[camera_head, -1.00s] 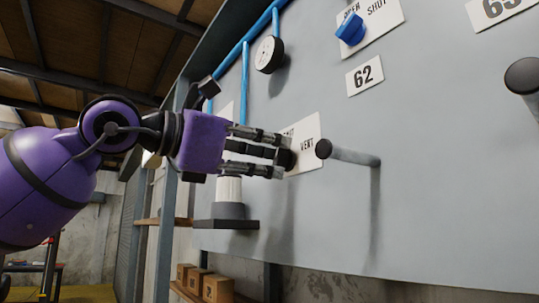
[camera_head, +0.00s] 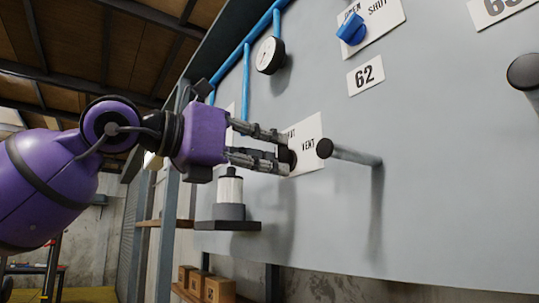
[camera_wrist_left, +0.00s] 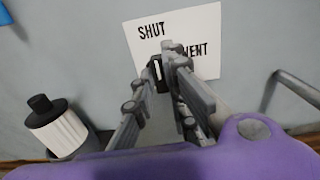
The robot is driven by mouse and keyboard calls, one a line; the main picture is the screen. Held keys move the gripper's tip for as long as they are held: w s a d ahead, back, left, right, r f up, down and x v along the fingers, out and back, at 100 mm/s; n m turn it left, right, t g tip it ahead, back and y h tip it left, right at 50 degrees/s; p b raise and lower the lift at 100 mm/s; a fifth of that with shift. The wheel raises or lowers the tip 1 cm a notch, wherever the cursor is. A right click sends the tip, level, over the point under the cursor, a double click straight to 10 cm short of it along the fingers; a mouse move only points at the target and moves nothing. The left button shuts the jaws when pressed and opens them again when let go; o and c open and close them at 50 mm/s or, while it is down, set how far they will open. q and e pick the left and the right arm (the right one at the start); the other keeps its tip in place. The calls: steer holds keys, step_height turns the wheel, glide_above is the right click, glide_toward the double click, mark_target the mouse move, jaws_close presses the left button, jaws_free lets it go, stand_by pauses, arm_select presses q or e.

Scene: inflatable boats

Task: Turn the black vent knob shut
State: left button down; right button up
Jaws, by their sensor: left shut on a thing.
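The black vent knob (camera_head: 287,157) sits on a white plate lettered SHUT and VENT (camera_head: 308,147) on the grey panel. My left gripper (camera_head: 284,155) comes in from the left and is shut on the knob. In the left wrist view, the fingertips (camera_wrist_left: 168,68) close around the knob (camera_wrist_left: 156,70), which partly shows with a white mark pointing roughly up the picture. SHUT is at the plate's upper left and VENT at its right, partly covered by a finger. My right gripper is not in view.
A black-ended grey rod (camera_head: 350,155) juts from the panel just right of the knob. A white canister with a black top (camera_head: 230,188) stands on a small shelf below my gripper. A blue knob (camera_head: 351,29) and a gauge (camera_head: 269,56) are higher up.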

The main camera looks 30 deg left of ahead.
arm_select(q)
steer(key=c, duration=1.8)
jaws_free()
steer(key=shift+o, duration=0.2)
steer(key=shift+s, duration=0.15)
steer(key=v, duration=1.1)
steer(key=shift+s+a, duration=0.2)
steer(key=shift+s, duration=0.15)
steer(key=shift+f, duration=0.1)
